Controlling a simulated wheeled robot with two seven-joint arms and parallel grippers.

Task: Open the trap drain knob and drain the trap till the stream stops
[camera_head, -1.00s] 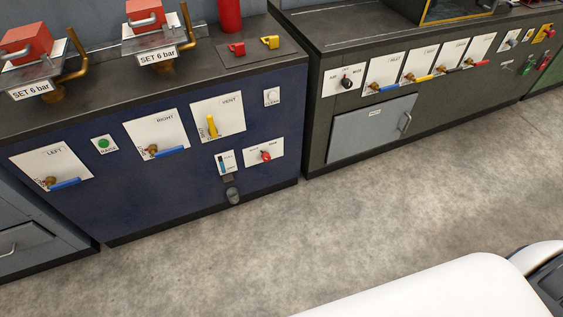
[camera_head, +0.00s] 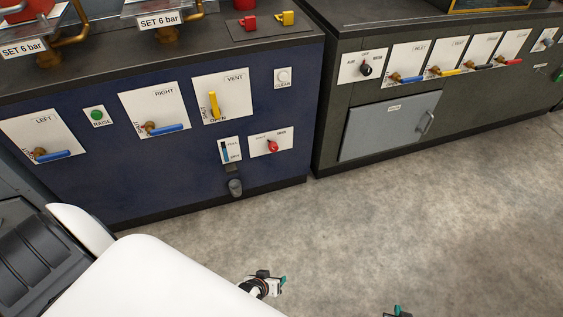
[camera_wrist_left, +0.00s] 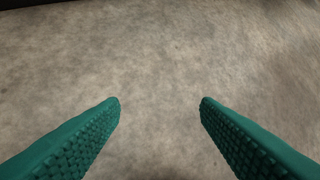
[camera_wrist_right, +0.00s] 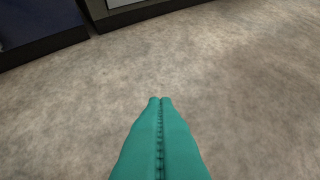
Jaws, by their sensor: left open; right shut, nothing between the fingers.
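The red drain knob (camera_head: 272,146) sits on a white plate at the lower right of the blue cabinet front in the head view. Its exact setting is too small to read. Left of it is a narrow sight gauge (camera_head: 231,150) with a blue strip. Below the gauge a dark cup-like trap outlet (camera_head: 235,187) hangs; no stream is visible there. My left gripper (camera_wrist_left: 160,102) is open and empty over bare floor; in the head view it is at the bottom centre (camera_head: 275,283). My right gripper (camera_wrist_right: 160,99) is shut and empty over the floor. Both are well away from the knob.
The blue cabinet also carries a yellow vent handle (camera_head: 214,105), blue left (camera_head: 53,155) and right (camera_head: 166,129) handles and a green button (camera_head: 97,115). A dark cabinet (camera_head: 330,125) stands right of it. The floor (camera_head: 400,220) in front is clear.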

